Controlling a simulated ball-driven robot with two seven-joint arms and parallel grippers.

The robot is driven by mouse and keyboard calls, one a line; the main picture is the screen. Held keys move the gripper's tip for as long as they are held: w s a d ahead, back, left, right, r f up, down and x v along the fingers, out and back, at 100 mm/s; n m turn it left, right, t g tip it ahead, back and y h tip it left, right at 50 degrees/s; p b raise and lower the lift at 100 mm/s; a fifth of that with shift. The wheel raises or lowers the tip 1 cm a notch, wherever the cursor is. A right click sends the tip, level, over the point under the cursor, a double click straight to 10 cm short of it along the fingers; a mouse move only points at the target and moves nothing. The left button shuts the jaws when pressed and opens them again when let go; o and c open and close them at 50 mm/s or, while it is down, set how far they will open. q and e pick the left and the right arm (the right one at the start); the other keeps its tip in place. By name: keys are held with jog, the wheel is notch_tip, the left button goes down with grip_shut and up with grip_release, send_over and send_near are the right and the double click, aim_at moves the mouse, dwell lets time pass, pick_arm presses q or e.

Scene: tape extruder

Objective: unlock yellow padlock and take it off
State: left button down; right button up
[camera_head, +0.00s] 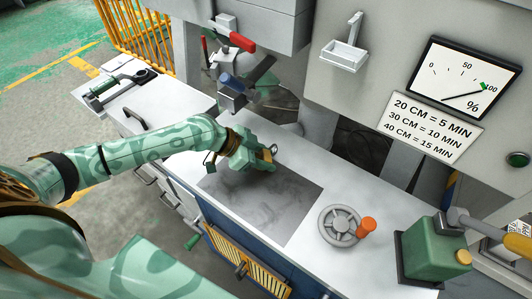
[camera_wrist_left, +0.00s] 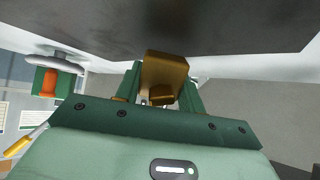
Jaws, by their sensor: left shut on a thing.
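My left gripper (camera_head: 262,160) reaches in over the dark mat on the workbench. It is shut on the yellow padlock (camera_head: 266,155), which shows as a small yellow block at the fingertips. A small grey loop beside the block may be its shackle. I cannot tell whether the shackle is open, and I see no key. In the left wrist view the padlock (camera_wrist_left: 165,70) is a brass-coloured block between the green fingers of the left gripper (camera_wrist_left: 160,95), close to the dark mat. My right gripper is in neither view.
The dark mat (camera_head: 285,205) lies on the white workbench (camera_head: 375,250). A grey handwheel (camera_head: 338,227) with an orange knob stands right of it, then a green box (camera_head: 434,252). A clamp with a red handle (camera_head: 236,40) stands behind. The bench between mat and handwheel is clear.

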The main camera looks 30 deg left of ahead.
pick_arm(q)
jog(key=shift+f, duration=0.45)
jog(key=c, duration=0.8)
grip_release()
jog(key=p+v, duration=0.3)
jog(key=v, duration=1.3)
jog(key=shift+s, duration=0.15)
jog(key=shift+a, duration=0.1)
